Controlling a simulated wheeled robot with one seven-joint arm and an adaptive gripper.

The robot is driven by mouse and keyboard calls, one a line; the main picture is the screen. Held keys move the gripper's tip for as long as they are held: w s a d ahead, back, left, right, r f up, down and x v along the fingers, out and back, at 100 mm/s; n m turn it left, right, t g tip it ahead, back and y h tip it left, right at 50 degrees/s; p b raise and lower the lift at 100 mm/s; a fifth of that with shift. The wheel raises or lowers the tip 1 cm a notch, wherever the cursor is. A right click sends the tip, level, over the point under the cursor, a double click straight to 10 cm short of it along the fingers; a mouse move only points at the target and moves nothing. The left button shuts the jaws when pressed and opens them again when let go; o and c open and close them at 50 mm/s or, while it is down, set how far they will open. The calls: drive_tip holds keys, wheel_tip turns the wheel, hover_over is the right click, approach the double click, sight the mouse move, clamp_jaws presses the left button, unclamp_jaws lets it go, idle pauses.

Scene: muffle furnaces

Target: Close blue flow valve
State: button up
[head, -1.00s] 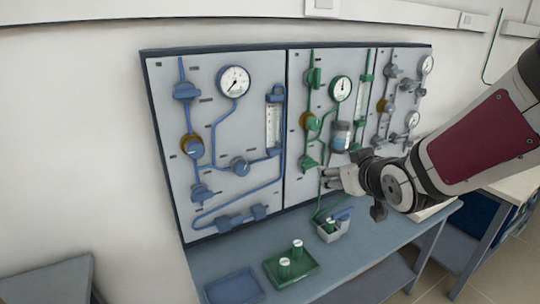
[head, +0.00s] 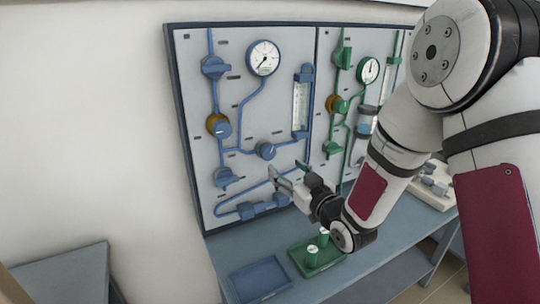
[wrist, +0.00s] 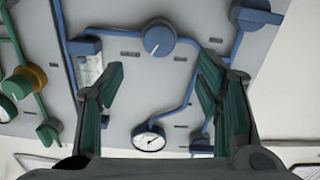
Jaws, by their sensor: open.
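The blue panel (head: 198,80) carries blue pipework. A round blue knob (head: 265,150) sits below the gauge, left of the flowmeter's foot; I take it for the flow valve. In the wrist view, this knob (wrist: 158,38) has a pale pointer line tilted a little off the picture's vertical. My gripper (head: 287,178) is open and empty, below and right of the knob in the head view. In the wrist view, my gripper's fingers (wrist: 160,75) are spread wide, with the knob between and beyond them. They appear apart from it.
A pressure gauge (head: 263,58), a flowmeter (head: 301,100) and other blue valves (head: 225,177) surround the knob. The green panel (head: 330,52) adjoins on the right.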

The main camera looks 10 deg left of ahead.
sight(270, 153)
drive_tip(key=x, duration=1)
drive_tip(key=c, duration=1.2)
drive_tip(key=shift+o, duration=0.2)
drive_tip(key=shift+m, duration=0.3)
drive_tip(key=m+b, duration=0.2)
drive_tip(key=m, duration=0.3)
drive_tip(key=shift+w+d+m+b, duration=0.1)
drive_tip(key=shift+w+m+b, duration=0.05)
drive_tip(key=shift+m+b, duration=0.15)
drive_tip(key=m+b, duration=0.1)
drive_tip(key=m, duration=0.5)
